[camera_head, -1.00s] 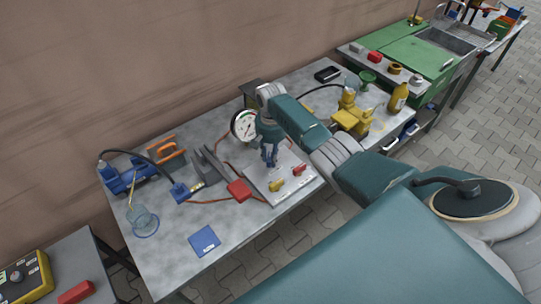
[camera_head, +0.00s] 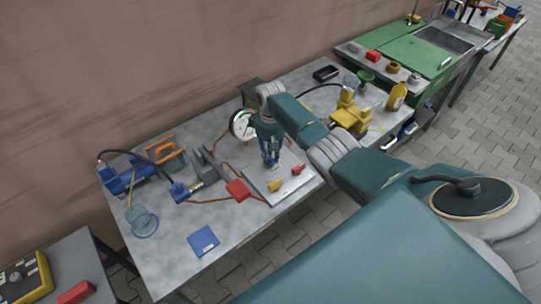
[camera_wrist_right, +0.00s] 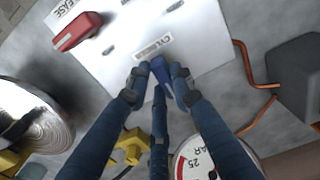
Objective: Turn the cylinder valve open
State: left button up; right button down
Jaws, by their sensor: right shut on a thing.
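A blue handle (camera_wrist_right: 161,70) stands on the panel beside a label that seems to begin with "CYL"; this is the cylinder valve. My right gripper (camera_head: 270,162) points down at the panel from above. In the right wrist view its dark blue fingers (camera_wrist_right: 157,80) are closed around the blue handle and hide part of it. My left gripper is not in view.
A red block (camera_head: 238,190) lies left of the panel. The bench front left is mostly clear.

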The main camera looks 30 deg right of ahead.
jog(key=shift+n, duration=0.3)
jog(key=c, duration=1.5)
grip_release()
jog(key=shift+r, duration=0.1)
notch_tip(320, 180, up, 12)
jog(key=shift+f, duration=0.1)
